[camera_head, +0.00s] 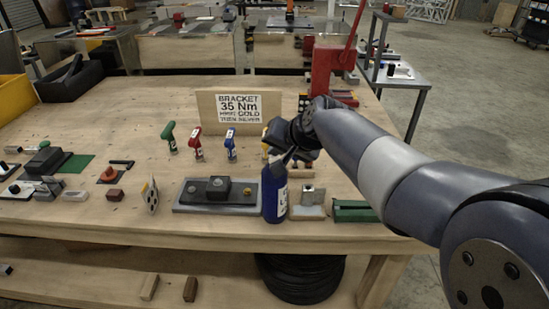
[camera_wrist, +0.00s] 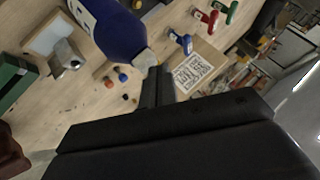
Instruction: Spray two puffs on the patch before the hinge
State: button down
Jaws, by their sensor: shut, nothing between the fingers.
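A blue spray bottle (camera_head: 272,195) with a white label stands upright near the front edge of the bench. It also shows in the wrist view (camera_wrist: 112,32), its pale tip close to my fingers. My gripper (camera_head: 284,155) is at the top of the bottle and hides part of it. In the wrist view my fingers (camera_wrist: 157,82) are together with nothing between them; I cannot tell whether they touch the bottle. A dark block on a grey plate (camera_head: 240,209) lies just left of the bottle. I cannot make out which piece is the hinge or where the patch is.
A metal bracket piece (camera_head: 310,196) and a green box (camera_head: 355,211) stand right of the bottle. Green, red and blue hand tools (camera_head: 196,144) stand behind, before a lettered sign (camera_head: 239,109). A red press (camera_head: 328,68) is at back right. Small parts crowd the left.

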jog(key=shift+r+p, duration=2.4)
jog(key=shift+r, duration=0.7)
jog(key=shift+f, duration=0.1)
